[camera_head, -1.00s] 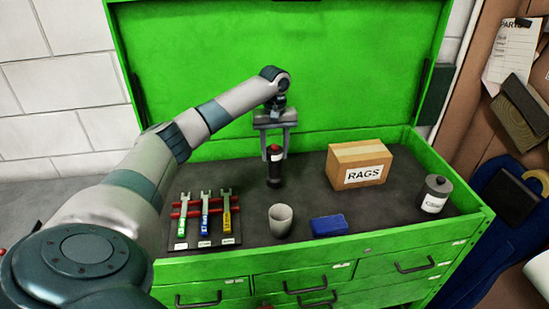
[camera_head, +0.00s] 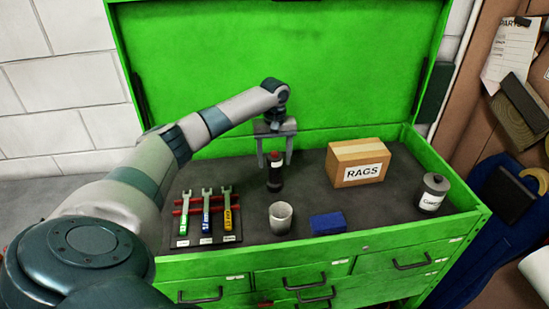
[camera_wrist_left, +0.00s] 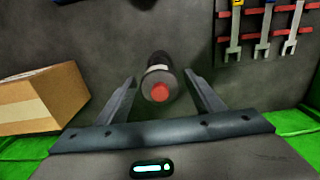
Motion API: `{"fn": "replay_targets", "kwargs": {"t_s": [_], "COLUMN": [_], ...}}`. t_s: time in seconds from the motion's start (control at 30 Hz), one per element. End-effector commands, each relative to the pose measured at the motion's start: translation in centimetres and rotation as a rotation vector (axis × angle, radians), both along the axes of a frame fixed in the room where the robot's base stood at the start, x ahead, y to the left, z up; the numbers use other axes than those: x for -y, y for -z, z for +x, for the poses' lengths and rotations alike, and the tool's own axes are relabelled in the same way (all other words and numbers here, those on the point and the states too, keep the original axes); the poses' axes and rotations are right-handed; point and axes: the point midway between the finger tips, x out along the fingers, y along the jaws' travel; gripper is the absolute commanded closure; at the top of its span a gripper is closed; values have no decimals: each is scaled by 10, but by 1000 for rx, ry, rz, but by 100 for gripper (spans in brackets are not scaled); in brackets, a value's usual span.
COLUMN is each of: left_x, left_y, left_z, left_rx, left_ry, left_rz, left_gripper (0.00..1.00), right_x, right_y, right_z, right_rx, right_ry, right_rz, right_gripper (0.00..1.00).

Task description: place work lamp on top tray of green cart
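The work lamp (camera_head: 275,178) is a dark upright cylinder with a red top and a pale band. It stands on the dark top tray (camera_head: 315,190) of the green cart (camera_head: 270,70). My left gripper (camera_head: 275,160) is open above and around the lamp's top, with its fingers pointing down. In the left wrist view the lamp's red end (camera_wrist_left: 160,92) lies between the two spread fingers (camera_wrist_left: 163,95), with gaps on both sides. My right gripper is not in view.
A RAGS box (camera_head: 360,163) stands right of the lamp. In front are a grey cup (camera_head: 280,217) and a blue block (camera_head: 328,223). A wrench rack (camera_head: 207,215) is to the left, a grey canister (camera_head: 434,192) to the right. The raised green lid closes off the back.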

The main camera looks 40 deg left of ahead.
Motion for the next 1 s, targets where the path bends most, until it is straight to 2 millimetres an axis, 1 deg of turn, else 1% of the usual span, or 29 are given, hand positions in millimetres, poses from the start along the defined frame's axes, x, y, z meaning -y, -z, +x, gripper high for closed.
{"fn": "replay_targets", "kwargs": {"t_s": [0.23,0.37,0.57,0.9,1.0], "left_x": [0,0,0,0,0], "left_y": [-4,-13,-41,-100,-112], "left_z": [0,1,2,1,1], "left_rx": [1,2,6,4,3], "left_ry": [0,0,1,0,0], "left_rz": [0,0,-1,-1,-1], "left_gripper": [39,39,39,39,39], "right_x": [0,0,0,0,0], "right_y": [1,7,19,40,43], "right_z": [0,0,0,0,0], "right_rx": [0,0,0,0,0], "right_ry": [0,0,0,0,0], "right_rz": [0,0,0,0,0], "right_gripper": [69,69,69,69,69]}}
